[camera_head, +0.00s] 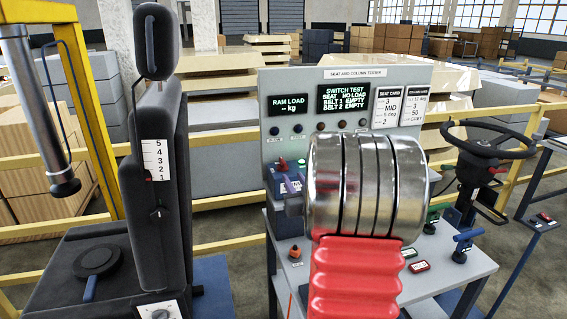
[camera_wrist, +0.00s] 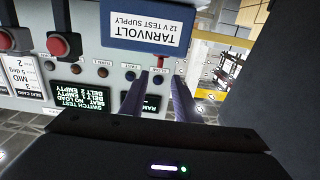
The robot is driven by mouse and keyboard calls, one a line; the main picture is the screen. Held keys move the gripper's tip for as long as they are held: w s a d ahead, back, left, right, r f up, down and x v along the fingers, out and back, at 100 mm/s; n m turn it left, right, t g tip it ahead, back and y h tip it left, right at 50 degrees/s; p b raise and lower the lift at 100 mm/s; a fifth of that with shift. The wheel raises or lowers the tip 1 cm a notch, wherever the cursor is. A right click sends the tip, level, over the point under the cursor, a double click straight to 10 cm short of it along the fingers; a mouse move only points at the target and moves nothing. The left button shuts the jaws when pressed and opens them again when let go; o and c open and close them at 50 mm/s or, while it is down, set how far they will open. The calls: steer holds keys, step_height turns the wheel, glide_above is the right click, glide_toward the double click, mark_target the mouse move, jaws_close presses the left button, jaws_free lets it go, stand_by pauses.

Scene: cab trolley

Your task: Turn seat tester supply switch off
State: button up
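The blue test supply box (camera_head: 284,184) stands at the left foot of the grey tester panel (camera_head: 425,75), with a small red part (camera_head: 283,163) on top. I cannot tell the position of its switch. In the wrist view the supply box (camera_wrist: 147,10) shows upside down at the top, its label reading "TARNVOLT 12 V TEST SUPPLY". My gripper (camera_wrist: 160,78) is open, its two fingers apart with nothing seen between them, just below the box in that view. In the head view my gripper (camera_head: 291,186) overlaps the box; contact is unclear. The RAM LOAD display (camera_head: 291,104) and SWITCH TEST display (camera_head: 343,98) are lit.
A black seat (camera_head: 160,190) stands close on the left and a steering wheel (camera_head: 490,140) on the right. The grey bench (camera_head: 455,268) carries small coloured fittings. Yellow rails (camera_head: 235,243) run behind. My arm hides the bench's middle.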

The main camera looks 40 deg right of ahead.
mark_target(285, 165)
steer(key=x, duration=1.3)
steer(key=shift+w, duration=0.1)
steer(key=shift+c, duration=0.5)
jaws_close()
steer(key=shift+d, duration=0.15)
